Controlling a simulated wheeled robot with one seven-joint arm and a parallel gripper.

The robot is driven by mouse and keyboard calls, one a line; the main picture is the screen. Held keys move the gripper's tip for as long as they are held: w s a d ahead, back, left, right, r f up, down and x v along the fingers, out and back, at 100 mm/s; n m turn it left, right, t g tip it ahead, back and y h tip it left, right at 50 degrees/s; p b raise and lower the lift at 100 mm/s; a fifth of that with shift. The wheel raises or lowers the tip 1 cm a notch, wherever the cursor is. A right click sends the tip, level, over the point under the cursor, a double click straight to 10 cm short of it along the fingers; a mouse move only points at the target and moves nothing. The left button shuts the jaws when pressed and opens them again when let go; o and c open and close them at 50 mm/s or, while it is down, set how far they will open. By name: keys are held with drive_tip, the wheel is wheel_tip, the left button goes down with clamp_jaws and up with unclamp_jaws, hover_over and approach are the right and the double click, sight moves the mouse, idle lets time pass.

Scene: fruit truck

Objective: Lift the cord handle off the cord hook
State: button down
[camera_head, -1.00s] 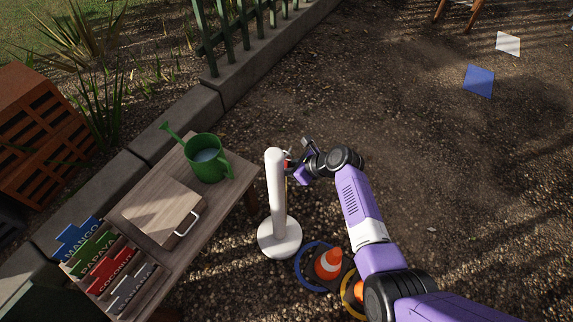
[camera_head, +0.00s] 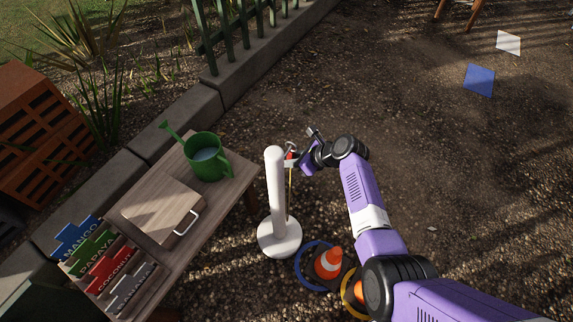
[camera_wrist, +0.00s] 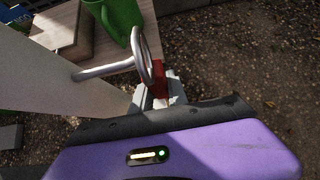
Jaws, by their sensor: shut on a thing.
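The white post (camera_head: 276,190) stands upright on its round base, and its pale side fills the left of the wrist view (camera_wrist: 40,75). My gripper (camera_wrist: 155,92) is shut on the red handle. A thin yellowish cord (camera_head: 290,182) hangs below it. Whether the handle still touches the hook is hidden.
A wooden table (camera_head: 222,212) at left carries a green watering can (camera_head: 205,160), a wooden box (camera_head: 160,212) and fruit name signs (camera_head: 105,268). Orange cones (camera_head: 328,263) with coloured rings stand by the post base. Open gravel lies to the right.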

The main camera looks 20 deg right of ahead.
drive_tip(key=shift+w+d+r, duration=0.15)
drive_tip(key=shift+w+d, duration=0.25)
drive_tip(key=shift+d, duration=0.15)
drive_tip(key=w+d+b, duration=0.4)
drive_tip(key=d, duration=0.1)
drive_tip(key=shift+d, duration=0.35)
idle(0.4)
